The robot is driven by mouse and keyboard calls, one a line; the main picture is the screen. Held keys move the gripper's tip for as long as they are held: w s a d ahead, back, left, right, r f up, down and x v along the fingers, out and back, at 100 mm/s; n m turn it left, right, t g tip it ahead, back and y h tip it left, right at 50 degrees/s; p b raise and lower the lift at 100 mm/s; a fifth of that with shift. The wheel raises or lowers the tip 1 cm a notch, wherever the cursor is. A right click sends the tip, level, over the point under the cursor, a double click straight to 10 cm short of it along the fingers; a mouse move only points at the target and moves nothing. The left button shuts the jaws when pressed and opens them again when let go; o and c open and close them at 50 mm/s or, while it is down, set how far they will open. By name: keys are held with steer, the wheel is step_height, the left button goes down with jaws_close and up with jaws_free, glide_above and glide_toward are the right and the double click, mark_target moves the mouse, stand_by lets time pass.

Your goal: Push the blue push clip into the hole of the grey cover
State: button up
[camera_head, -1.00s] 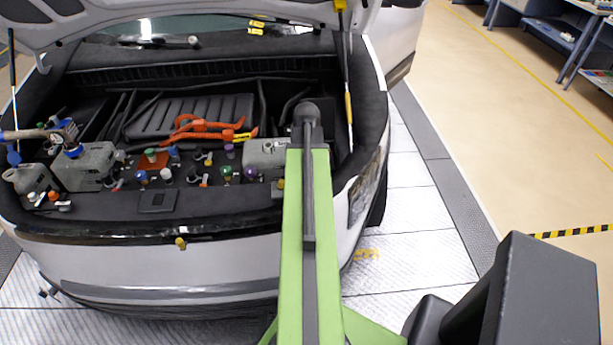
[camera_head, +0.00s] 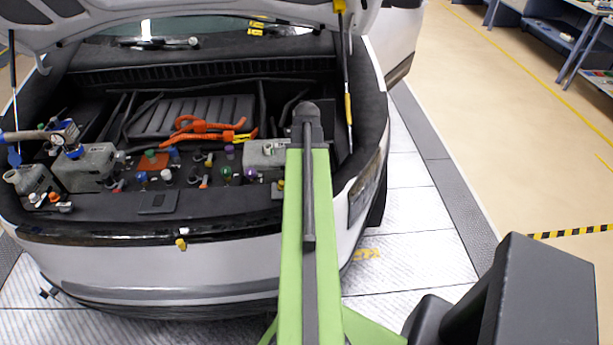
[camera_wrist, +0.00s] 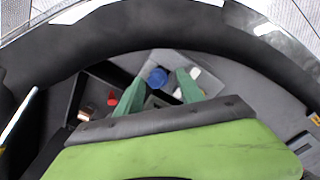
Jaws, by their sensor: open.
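A round blue piece (camera_wrist: 157,78), which looks like the head of the blue push clip, shows between the fingertips in the wrist view. It lies at a light grey surface (camera_wrist: 172,60), which may be the grey cover. I see no hole there. My gripper (camera_wrist: 160,74) is open, with one green finger on each side of the blue piece. I cannot tell whether the fingers touch it. In the head view my arm hides the gripper. A grey block (camera_head: 259,154) stands just left of the arm's end; I cannot tell whether it is the cover.
The open car compartment holds several coloured knobs and caps (camera_head: 166,175), orange cables (camera_head: 205,127), and a grey box (camera_head: 88,168) at the left. A bottle with a gauge (camera_head: 65,135) is beside that box. A raised lid (camera_head: 200,12) hangs above; a strut (camera_head: 347,100) stands at right.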

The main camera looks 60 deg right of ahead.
step_height(320, 180, up, 16)
steer(key=p, duration=1.5)
steer(key=shift+c, duration=0.5)
steer(key=shift+c, duration=1.2)
steer(key=shift+n, duration=0.8)
steer(key=f+b, duration=0.8)
steer(key=shift+w+d+f, duration=0.2)
steer(key=shift+d+f, duration=0.05)
steer(key=shift+d, duration=0.05)
jaws_close()
steer(key=shift+f+b, duration=0.3)
steer(key=shift+b, duration=0.25)
